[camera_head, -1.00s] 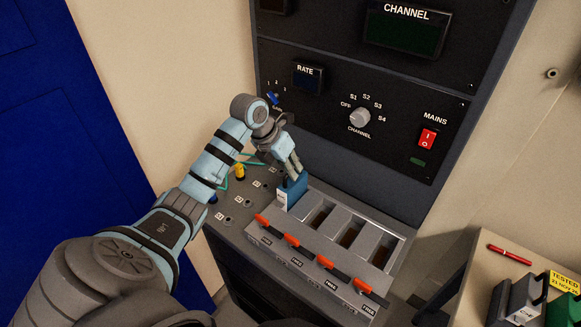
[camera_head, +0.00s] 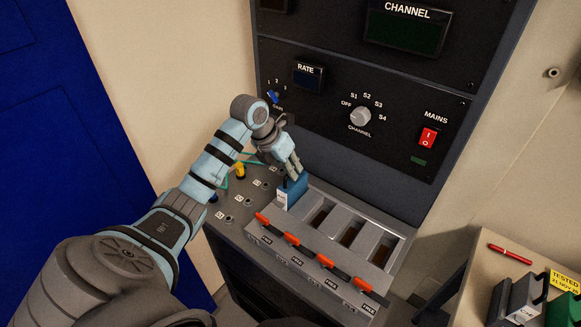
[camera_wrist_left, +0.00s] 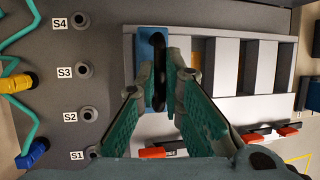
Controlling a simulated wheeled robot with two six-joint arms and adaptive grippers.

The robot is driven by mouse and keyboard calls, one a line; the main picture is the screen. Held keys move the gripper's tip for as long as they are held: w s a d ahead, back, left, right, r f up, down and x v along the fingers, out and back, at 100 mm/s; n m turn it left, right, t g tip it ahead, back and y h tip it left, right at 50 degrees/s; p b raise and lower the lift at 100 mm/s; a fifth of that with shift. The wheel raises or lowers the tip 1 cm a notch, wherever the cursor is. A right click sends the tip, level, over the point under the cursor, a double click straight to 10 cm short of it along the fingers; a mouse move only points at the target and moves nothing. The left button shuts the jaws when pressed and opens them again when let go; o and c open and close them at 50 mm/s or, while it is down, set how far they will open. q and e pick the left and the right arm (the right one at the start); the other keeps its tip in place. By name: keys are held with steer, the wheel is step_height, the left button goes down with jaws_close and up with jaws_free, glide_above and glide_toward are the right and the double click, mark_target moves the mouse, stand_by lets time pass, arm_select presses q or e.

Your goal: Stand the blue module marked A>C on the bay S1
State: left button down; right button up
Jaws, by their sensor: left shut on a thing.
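The blue module (camera_head: 291,192), with a pale label on its front, stands upright at the left end of the bay row; its marking is too small to read. It also shows in the left wrist view (camera_wrist_left: 152,36), with a dark handle on top. My left gripper (camera_head: 295,171) is shut on this handle from above, and its green-padded fingers (camera_wrist_left: 159,80) show on both sides of it. Whether the module is fully seated is hidden. The bay rack (camera_head: 383,236) has empty bays to the right of the module. My right gripper is not in view.
Orange-tipped levers (camera_head: 327,262) line the rack's front. Sockets labelled S1 to S4 (camera_wrist_left: 83,70) and cables (camera_wrist_left: 22,40) lie to the left. The dark panel (camera_head: 320,110) rises behind. A side table (camera_head: 478,270) at right holds a red pen and other modules.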

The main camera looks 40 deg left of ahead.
arm_select(q)
steer(key=shift+f, duration=0.3)
steer(key=c, duration=1.6)
jaws_free()
steer(key=shift+c, duration=0.2)
steer(key=v, duration=1.2)
steer(key=shift+a, duration=0.1)
